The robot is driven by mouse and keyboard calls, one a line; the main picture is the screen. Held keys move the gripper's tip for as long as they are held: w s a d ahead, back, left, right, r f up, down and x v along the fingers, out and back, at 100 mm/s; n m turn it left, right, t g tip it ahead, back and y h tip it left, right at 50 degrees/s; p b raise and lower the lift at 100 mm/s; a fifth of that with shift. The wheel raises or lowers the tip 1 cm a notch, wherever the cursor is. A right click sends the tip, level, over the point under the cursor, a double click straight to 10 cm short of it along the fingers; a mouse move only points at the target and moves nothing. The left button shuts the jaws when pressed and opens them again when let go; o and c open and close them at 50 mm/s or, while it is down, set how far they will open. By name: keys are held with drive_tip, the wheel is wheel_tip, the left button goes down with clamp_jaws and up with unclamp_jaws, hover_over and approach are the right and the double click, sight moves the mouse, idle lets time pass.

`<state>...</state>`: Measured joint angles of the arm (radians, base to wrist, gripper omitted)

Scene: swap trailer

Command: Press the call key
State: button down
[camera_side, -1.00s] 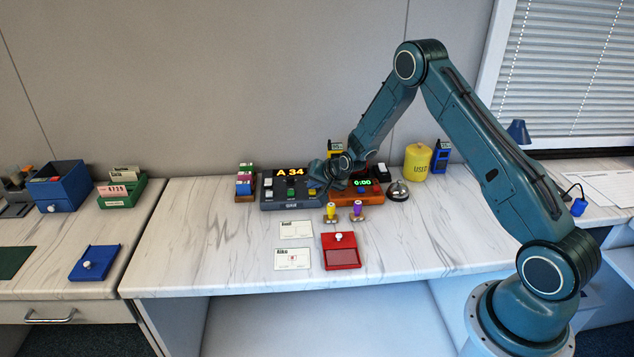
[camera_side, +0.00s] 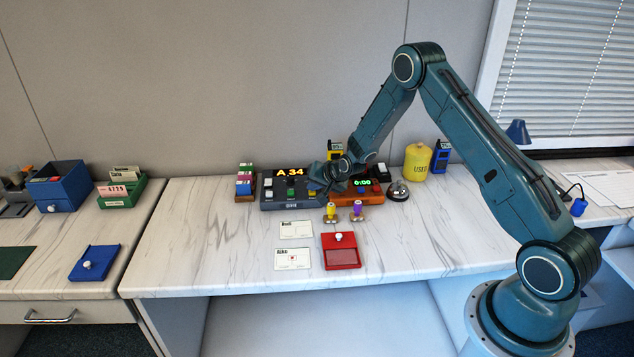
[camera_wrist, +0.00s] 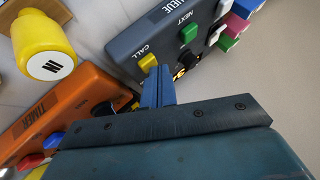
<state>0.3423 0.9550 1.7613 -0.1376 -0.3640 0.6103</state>
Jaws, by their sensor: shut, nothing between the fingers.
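The dark grey queue box (camera_side: 283,203) stands at the back of the counter with its display reading A 34. In the wrist view its yellow key (camera_wrist: 148,61), marked CALL, sits at the box's near corner. A green key (camera_wrist: 188,33), marked NEXT, is further along the same face. My gripper (camera_wrist: 157,72) is shut and empty, its blue fingertips right beside the CALL key. I cannot tell whether they touch it. In the side view my gripper (camera_side: 317,188) is over the right end of the box, and its tips are hard to make out.
The orange timer (camera_side: 362,198), reading 0:00, stands close on the right. A bell (camera_side: 398,190) and a yellow USED can (camera_side: 417,163) are beyond it. Two stamps, cards and a red ink pad (camera_side: 341,259) lie in front. The counter's left part is clear.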

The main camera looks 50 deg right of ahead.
sight(315, 193)
drive_tip(key=shift+f, duration=0.2)
drive_tip(key=shift+r, duration=0.15)
idle(0.4)
drive_tip(key=shift+r, duration=0.8)
drive_tip(key=shift+r, duration=0.15)
drive_tip(key=shift+r, duration=2.4)
